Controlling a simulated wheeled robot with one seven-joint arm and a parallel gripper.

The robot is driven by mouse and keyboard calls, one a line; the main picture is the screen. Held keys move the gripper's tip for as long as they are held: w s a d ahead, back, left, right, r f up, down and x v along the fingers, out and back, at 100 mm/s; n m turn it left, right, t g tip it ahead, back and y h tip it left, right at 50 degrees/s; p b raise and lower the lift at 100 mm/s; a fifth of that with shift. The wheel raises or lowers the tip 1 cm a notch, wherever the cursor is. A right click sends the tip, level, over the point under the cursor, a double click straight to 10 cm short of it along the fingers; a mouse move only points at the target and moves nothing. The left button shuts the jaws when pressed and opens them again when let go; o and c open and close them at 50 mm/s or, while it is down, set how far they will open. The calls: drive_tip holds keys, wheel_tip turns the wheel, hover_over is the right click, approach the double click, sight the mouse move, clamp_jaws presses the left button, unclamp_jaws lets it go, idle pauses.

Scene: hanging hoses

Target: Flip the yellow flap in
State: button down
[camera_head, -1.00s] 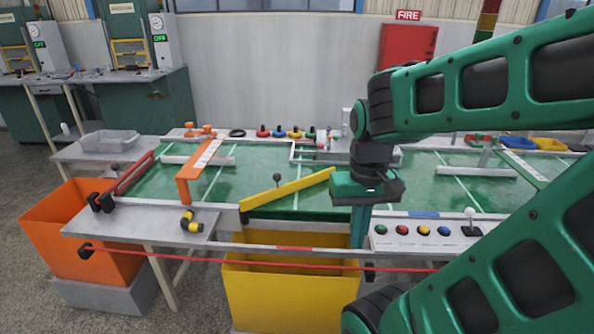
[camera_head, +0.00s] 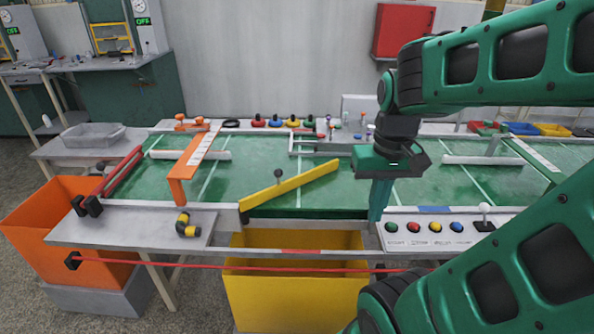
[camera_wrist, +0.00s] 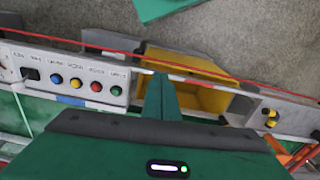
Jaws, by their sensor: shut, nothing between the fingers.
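The yellow flap (camera_head: 290,185) is a long yellow bar over the green table. It slants from a dark pivot at the table's front edge up to the right, its free end farther back. A small dark knob (camera_head: 278,174) on a stem shows at its middle. My gripper (camera_head: 377,215) is shut and empty, fingers pointing down, to the right of the flap's free end and apart from it, by the table's front edge. The shut fingers also show in the wrist view (camera_wrist: 160,82). There I cannot make out the flap; my gripper's body covers much of that view.
A yellow bin (camera_head: 295,295) stands below the front edge, and an orange bin (camera_head: 100,262) at the left. A button panel (camera_head: 440,232) with a joystick is right of my fingers. An orange arch (camera_head: 190,165) stands left of the flap. A red line (camera_head: 230,267) runs along the front.

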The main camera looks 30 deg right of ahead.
drive_tip(key=w+d+f+n+t, duration=0.1)
drive_tip(key=w+d+f+n, duration=0.1)
drive_tip(key=w, duration=1.2)
drive_tip(key=w+d+f+n+t, duration=0.1)
drive_tip(key=w+d+f+n, duration=0.1)
drive_tip(key=w, duration=1.2)
drive_tip(key=w+d+f+n+t, duration=0.1)
drive_tip(key=w+d+f+n, duration=0.1)
drive_tip(key=w, duration=1.2)
drive_tip(key=shift+w+d+f+n+t, duration=0.15)
drive_tip(key=shift+d+f+n+t, duration=0.2)
drive_tip(key=shift+d, duration=0.25)
drive_tip(key=shift+f, duration=0.1)
drive_tip(key=x, duration=0.9)
drive_tip(key=shift+a+f, duration=0.15)
drive_tip(key=shift+f, duration=0.2)
drive_tip(key=shift+s, duration=0.95)
drive_tip(key=shift+s+d, duration=0.2)
drive_tip(key=shift+s, duration=0.75)
drive_tip(key=shift+s, duration=0.1)
